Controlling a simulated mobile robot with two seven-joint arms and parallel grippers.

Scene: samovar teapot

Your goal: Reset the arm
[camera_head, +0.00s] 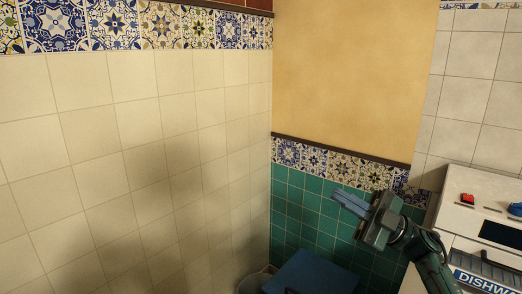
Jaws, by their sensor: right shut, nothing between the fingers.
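My right gripper (354,203) is in the lower right of the head view, on the end of my dark right arm. Its fingers point up and to the left, and they are shut with nothing between them. It is in front of the green tiled wall and touches nothing that I can see. My left gripper is not in view. No samovar or teapot shows in this view.
A white dishwasher (458,215) with a red button stands at the right, close to my right arm. A blue lidded box (312,274) and a grey bin (256,281) are at the bottom. Tiled walls (150,150) meet in a corner.

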